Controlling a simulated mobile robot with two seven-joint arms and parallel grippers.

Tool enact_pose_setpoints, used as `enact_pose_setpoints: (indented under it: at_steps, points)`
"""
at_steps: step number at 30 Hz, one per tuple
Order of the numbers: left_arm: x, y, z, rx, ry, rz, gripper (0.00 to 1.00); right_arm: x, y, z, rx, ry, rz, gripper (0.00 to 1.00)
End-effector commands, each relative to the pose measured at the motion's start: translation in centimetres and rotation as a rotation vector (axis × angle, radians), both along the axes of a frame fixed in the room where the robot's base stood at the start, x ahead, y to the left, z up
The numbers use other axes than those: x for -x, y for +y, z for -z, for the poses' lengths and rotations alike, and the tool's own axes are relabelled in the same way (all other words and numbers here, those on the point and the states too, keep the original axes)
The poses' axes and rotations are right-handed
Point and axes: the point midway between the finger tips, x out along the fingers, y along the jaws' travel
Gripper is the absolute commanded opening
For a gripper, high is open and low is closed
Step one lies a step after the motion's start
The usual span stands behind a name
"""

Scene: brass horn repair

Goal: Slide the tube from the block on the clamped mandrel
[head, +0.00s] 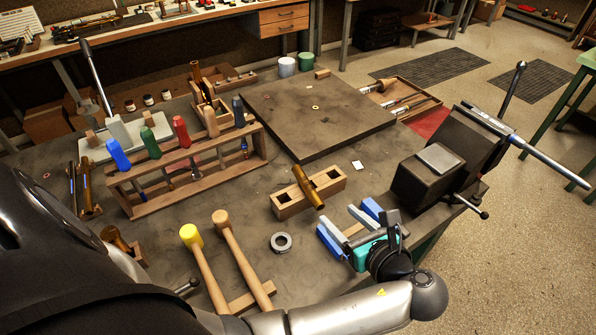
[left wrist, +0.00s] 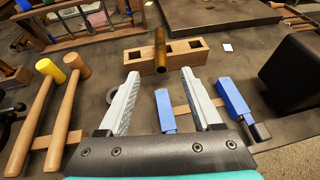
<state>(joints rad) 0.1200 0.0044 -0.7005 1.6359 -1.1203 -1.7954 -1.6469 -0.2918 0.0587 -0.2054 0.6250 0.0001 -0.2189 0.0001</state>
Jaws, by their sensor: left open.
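The brass tube (head: 308,188) lies across the wooden block (head: 330,181) on the bench. In the left wrist view, the tube (left wrist: 160,52) points toward me and its near end overhangs the block (left wrist: 133,58). My left gripper (head: 343,222) is open and empty, on the near side of the block. In the left wrist view, its fingertips (left wrist: 160,76) are spread on either side of the tube's near end, short of the block. A steel rod (head: 545,156), which looks like the mandrel, sticks out to the right from the black vise (head: 425,180). My right gripper is not in view.
Blue pads (left wrist: 235,98) on a wooden strip lie beneath the left gripper. Two mallets (head: 204,262) and a grey ring (head: 281,242) lie to the left. A tool rack (head: 190,175) and a dark raised plate (head: 320,115) stand behind.

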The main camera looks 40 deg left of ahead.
Motion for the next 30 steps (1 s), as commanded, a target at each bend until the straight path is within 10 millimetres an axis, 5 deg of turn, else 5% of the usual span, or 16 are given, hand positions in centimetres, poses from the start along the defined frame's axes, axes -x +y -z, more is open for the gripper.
enact_pose_setpoints:
  at_steps: [12, 30]
  points:
    - [-3.3, 5.7, 2.8, -0.003, 0.000, -0.001, 0.66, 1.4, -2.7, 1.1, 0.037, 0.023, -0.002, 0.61]
    - [-6.5, 11.2, 5.7, -0.001, 0.000, -0.002, 0.66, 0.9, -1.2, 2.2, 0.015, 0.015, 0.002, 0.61]
